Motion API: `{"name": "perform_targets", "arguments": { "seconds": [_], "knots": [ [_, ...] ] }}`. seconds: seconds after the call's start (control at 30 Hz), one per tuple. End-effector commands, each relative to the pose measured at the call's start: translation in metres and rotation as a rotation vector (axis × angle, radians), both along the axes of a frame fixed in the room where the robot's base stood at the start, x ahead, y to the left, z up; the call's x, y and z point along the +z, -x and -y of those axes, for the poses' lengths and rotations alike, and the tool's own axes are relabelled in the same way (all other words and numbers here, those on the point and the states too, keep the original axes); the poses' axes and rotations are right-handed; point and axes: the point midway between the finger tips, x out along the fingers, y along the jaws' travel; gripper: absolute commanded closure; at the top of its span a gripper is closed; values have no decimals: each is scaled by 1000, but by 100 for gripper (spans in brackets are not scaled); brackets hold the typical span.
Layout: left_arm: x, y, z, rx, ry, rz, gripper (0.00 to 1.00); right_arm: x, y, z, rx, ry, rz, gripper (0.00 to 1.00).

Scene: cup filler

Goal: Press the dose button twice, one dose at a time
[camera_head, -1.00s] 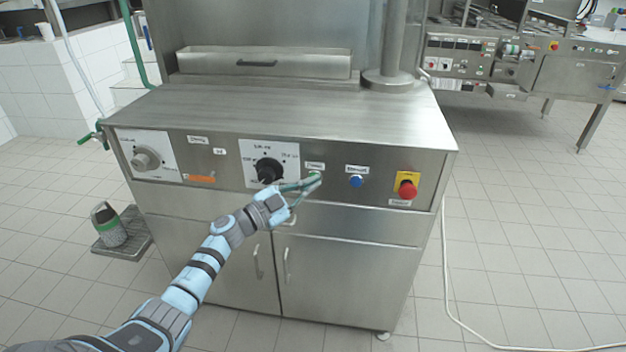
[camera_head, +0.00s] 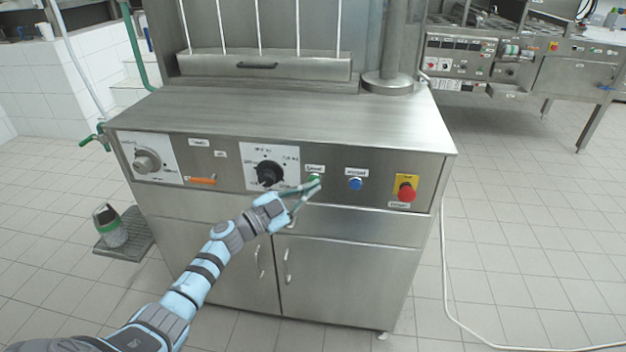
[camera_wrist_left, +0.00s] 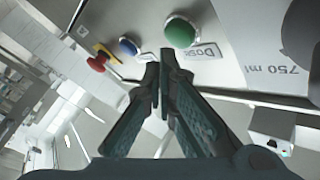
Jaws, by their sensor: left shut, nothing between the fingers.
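The green dose button (camera_head: 314,178) sits on the machine's steel front panel, between the black dial and the blue button. My left gripper (camera_head: 316,186) is shut and empty, its fingertips just below and in front of the green button. In the left wrist view the green button (camera_wrist_left: 181,31) shows whole beside the closed fingertips (camera_wrist_left: 167,54), with a label by it. I cannot tell for sure whether the tips touch it. My right gripper is not in view.
The blue button (camera_head: 355,183) and red emergency-stop knob (camera_head: 406,191) are right of the green one. The black dial (camera_head: 269,173) is to its left, with an orange lever (camera_head: 203,181) and grey knob (camera_head: 147,160) further left.

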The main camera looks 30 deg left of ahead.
Motion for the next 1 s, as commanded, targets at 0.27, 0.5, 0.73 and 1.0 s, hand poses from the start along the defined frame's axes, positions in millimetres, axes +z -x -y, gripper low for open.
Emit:
{"name": "perform_targets", "arguments": {
  "seconds": [0.27,0.5,0.73,1.0],
  "knots": [
    [4,18,6,-2,0,-3,100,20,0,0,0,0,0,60],
    [3,50,18,-1,1,-3,100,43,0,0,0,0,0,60],
    [-1,57,20,-1,0,0,100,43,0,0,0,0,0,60],
    [-1,57,20,-1,0,0,100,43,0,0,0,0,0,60]
  ]
}}
